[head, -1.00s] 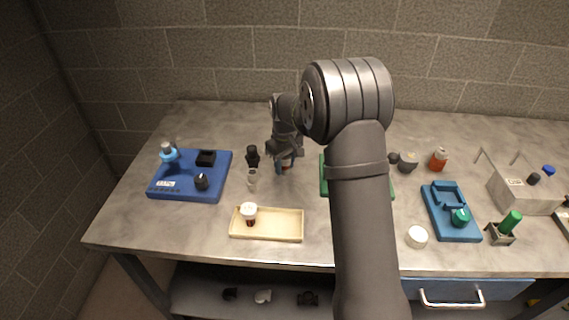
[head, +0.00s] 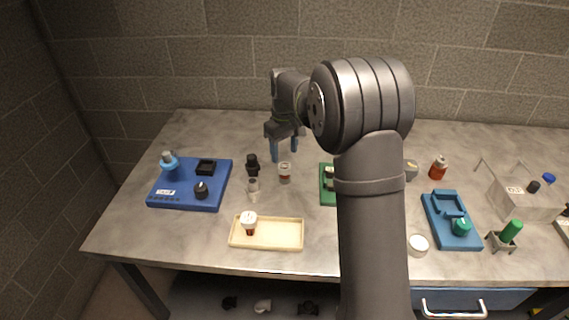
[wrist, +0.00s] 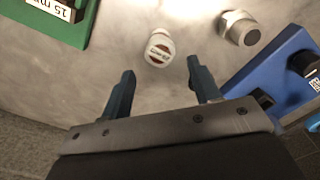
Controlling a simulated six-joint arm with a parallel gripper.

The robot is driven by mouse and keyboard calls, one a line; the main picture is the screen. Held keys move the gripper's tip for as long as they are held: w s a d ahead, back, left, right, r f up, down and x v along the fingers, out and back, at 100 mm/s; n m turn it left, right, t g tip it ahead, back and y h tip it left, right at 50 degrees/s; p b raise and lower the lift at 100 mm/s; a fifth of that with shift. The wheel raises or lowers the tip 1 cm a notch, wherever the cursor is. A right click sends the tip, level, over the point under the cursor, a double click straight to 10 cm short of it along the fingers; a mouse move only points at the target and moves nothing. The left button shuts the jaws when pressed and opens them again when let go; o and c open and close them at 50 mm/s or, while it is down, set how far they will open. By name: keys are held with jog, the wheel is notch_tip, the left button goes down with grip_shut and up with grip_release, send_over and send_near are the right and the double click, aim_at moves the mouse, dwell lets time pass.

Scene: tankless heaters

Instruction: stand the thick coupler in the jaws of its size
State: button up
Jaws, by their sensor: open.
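A short upright piece with a white top and a reddish band (head: 285,172) stands on the bare table. In the wrist view it shows from above as a round white piece with a brown-red face (wrist: 160,48). I cannot tell for sure whether it is the thick coupler. My gripper (head: 285,149) is open and empty, above and behind this piece. In the wrist view the piece lies just beyond the gap between the fingertips (wrist: 160,68), apart from both. A green block (head: 327,185) stands to its right, partly hidden by my arm; its label reads 15 mm in the wrist view (wrist: 50,8).
A pale metal fitting (head: 253,189) and a black piece (head: 252,163) stand close left. A blue base (head: 190,198) is further left. A cream tray (head: 285,246) in front holds a white-topped piece (head: 249,222). A blue fixture (head: 437,233) and white cup (head: 418,244) are right.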

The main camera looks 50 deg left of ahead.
jog(key=shift+o, duration=0.4)
jog(key=shift+r, duration=1.45)
jog(key=shift+r, duration=0.1)
notch_tip(320, 180, up, 7)
jog(key=n, duration=0.6)
send_near(285, 166)
notch_tip(285, 166, down, 5)
jog(key=shift+d+f, duration=0.1)
jog(key=shift+d, duration=0.05)
jog(key=shift+f, duration=2.55)
jog(key=c, duration=1.3)
jog(key=shift+o, duration=0.2)
jog(key=shift+a+r, duration=0.15)
jog(key=shift+a, duration=0.05)
